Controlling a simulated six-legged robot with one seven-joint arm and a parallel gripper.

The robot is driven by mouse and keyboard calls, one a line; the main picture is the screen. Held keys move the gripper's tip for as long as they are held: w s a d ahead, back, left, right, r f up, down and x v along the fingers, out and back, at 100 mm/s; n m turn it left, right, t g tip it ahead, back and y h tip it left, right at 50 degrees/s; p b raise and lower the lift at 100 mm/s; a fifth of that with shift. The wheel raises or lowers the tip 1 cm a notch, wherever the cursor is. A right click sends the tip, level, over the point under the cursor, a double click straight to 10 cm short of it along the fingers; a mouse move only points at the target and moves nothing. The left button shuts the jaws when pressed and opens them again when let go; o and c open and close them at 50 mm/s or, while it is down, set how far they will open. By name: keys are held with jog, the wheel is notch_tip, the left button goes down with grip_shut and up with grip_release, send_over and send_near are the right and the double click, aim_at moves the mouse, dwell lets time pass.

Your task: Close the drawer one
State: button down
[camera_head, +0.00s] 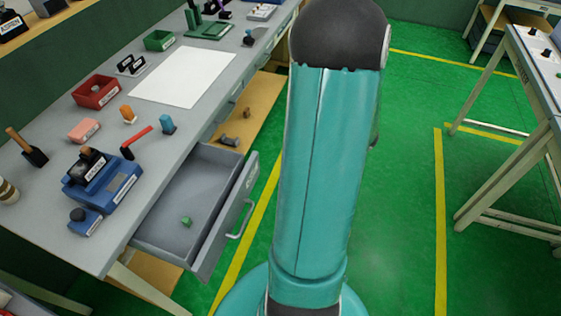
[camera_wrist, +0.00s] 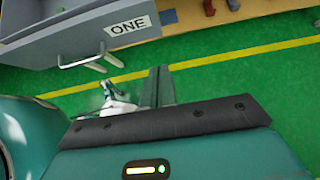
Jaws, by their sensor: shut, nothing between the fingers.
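Drawer one (camera_head: 228,222) is pulled out from under the grey workbench in the head view, with a small green object (camera_head: 186,221) lying inside. Its front carries a metal bar handle (camera_head: 241,219). In the wrist view the drawer front (camera_wrist: 75,43) shows at the upper left with a label reading ONE (camera_wrist: 127,28) and the handle (camera_wrist: 90,60) below it. My gripper (camera_wrist: 158,70) is shut and empty, below and to the right of the handle in the wrist view, apart from it. In the head view my gripper is hidden behind my arm.
The workbench (camera_head: 52,215) holds a blue device (camera_head: 102,185), a red bin (camera_head: 96,92), a green bin (camera_head: 159,40) and a white sheet (camera_head: 185,77). A wooden lower shelf (camera_head: 255,100) lies beneath. Another table (camera_head: 535,60) stands right. Green floor (camera_head: 405,200) between is clear.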

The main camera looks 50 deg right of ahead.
aim_at(211, 148)
jog(key=w+a+f, duration=0.3)
jog(key=w+f, duration=0.3)
jog(key=w, duration=0.4)
jog(key=shift+a+f, duration=0.2)
jog(key=shift+a, duration=0.15)
jog(key=shift+w, duration=0.15)
jog(key=w+a, duration=0.2)
jog(key=w, duration=0.4)
jog(key=w+a, duration=0.2)
jog(key=w, duration=0.4)
jog(key=w+a, duration=0.2)
jog(key=w, duration=0.4)
jog(key=shift+w+a, duration=0.3)
jog(key=shift+a, duration=0.1)
